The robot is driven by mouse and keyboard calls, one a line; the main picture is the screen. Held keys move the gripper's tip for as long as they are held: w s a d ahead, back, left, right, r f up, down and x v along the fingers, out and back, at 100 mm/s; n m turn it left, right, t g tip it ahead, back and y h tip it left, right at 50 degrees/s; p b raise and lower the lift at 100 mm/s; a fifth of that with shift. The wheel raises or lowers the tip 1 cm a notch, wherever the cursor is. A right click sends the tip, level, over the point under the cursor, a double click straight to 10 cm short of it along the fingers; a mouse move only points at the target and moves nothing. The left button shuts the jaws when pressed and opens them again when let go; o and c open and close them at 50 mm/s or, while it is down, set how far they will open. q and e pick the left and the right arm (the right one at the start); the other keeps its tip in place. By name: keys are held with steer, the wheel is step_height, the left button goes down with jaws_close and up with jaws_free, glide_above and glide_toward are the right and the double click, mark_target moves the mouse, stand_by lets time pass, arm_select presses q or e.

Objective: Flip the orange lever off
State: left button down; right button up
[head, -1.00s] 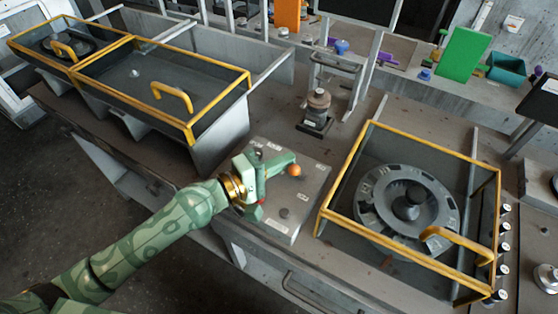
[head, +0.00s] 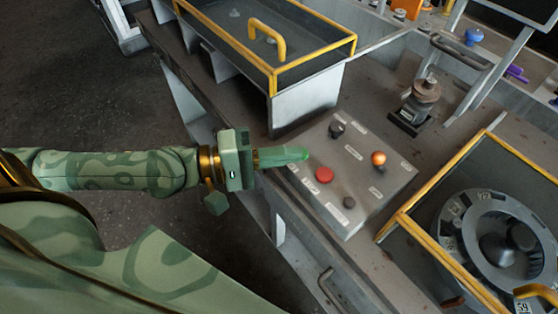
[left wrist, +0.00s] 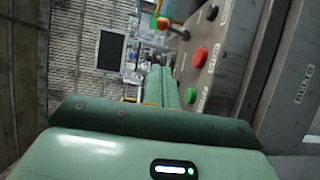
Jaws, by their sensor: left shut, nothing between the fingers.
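The orange lever knob (head: 378,158) is a round ball on the sloped grey control box (head: 335,220) in the head view. It also shows near the top of the left wrist view (left wrist: 163,23). Which way the lever is thrown is too small to tell. My left gripper (head: 298,155) is shut and empty at the box's left edge, left of the orange knob and apart from it. Its fingers (left wrist: 160,85) point forward in the left wrist view. My right gripper is not in view.
The box also carries a red button (head: 325,174), a green button (left wrist: 190,95) by my fingertips, and black knobs (head: 337,128) (head: 349,202). A yellow-framed case (head: 400,215) stands right of it, another yellow-framed case (head: 277,80) behind it. A metal fixture (head: 420,100) stands at the back.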

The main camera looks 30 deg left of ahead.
arm_select(q)
steer(key=shift+b+v, duration=0.5)
steer(key=shift+v, duration=0.3)
steer(key=shift+r, duration=0.15)
